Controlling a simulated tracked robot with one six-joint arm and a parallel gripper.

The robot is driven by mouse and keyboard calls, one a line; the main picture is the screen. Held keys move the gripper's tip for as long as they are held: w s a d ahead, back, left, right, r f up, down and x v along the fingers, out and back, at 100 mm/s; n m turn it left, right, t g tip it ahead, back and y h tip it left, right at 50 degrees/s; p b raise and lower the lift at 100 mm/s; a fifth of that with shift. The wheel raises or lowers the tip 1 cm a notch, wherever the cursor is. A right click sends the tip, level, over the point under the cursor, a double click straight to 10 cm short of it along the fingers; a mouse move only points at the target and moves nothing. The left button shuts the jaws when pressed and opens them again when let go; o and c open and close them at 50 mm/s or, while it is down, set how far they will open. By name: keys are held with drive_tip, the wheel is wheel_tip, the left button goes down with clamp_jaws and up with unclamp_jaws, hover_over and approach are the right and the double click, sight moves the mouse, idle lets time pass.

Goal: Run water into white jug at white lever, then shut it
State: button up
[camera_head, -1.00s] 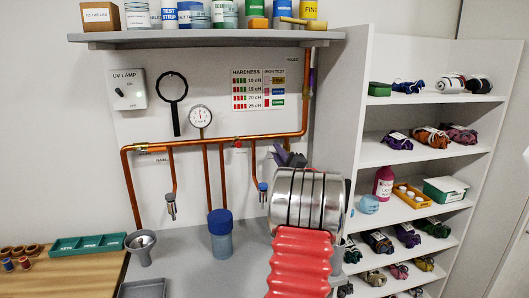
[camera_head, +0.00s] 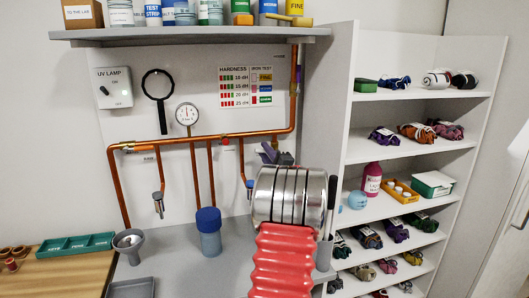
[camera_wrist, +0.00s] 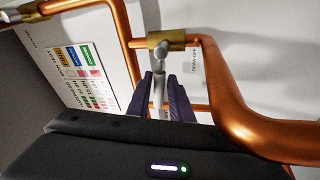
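A brass valve (camera_wrist: 166,40) with a pale grey-white lever (camera_wrist: 159,82) shows on the copper pipe in the wrist view. My gripper (camera_wrist: 161,82) has its two purple fingers on either side of this lever, with a narrow gap showing. In the head view, my gripper (camera_head: 269,155) is at the pipe board, right of the middle, and its wrist hides much of what lies behind it. A blue-tipped outlet (camera_head: 249,184) hangs just left of the wrist. I cannot make out a white jug in either view.
Copper pipe (camera_head: 205,140) crosses the board, with another outlet (camera_head: 158,203) at left. A shelf (camera_head: 190,37) overhangs above. A shelving unit (camera_head: 410,165) stands close at right.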

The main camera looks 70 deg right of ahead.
drive_tip(key=shift+o, duration=1.3)
drive_tip(key=shift+r, duration=0.2)
drive_tip(key=v, duration=0.7)
drive_tip(key=shift+s+a, duration=0.2)
drive_tip(key=shift+f, duration=0.15)
drive_tip(key=shift+c, duration=0.5)
